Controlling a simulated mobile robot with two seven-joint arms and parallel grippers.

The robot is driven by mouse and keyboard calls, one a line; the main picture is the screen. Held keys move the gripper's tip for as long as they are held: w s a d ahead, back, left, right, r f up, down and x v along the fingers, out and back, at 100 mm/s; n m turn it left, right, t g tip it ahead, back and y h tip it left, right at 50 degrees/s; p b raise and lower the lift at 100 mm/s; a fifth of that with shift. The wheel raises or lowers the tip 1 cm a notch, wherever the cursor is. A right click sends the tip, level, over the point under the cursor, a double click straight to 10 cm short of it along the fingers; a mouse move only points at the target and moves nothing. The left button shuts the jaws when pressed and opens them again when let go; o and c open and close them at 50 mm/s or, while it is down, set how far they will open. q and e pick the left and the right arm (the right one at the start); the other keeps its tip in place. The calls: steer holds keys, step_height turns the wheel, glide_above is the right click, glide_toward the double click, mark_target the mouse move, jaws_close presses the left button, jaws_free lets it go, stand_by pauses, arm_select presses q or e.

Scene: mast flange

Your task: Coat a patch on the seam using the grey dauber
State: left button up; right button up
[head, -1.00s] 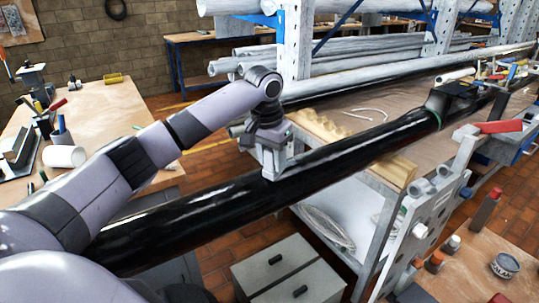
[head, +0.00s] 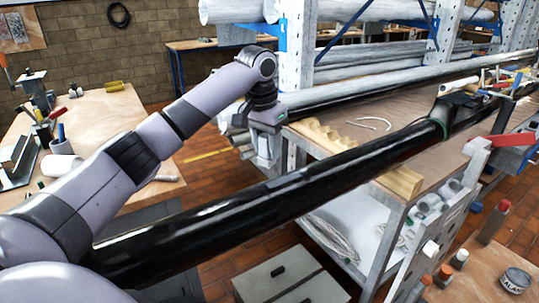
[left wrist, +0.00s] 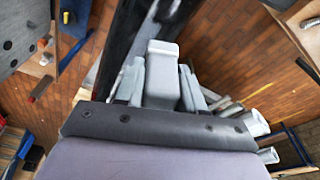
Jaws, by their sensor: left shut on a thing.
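The long black mast (head: 290,188) runs from the lower left to the upper right. I cannot make out a seam or a coated patch on it. My left gripper (head: 264,155) is just beyond the mast's far side, its tips partly hidden there. In the left wrist view my left gripper (left wrist: 162,92) is shut on a grey block-like thing, which looks like the grey dauber (left wrist: 162,72). The black mast (left wrist: 122,45) passes beside it there. Whether the dauber touches the mast is unclear. My right gripper is not in view.
A wooden bench (head: 105,118) with tools stands at left. A rack with grey pipes (head: 400,75) is behind the mast. Notched wooden blocks (head: 400,182) lie on the trolley. A grey cabinet (head: 285,278) is below.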

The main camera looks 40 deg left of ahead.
arm_select(q)
steer(key=shift+r, duration=1.55)
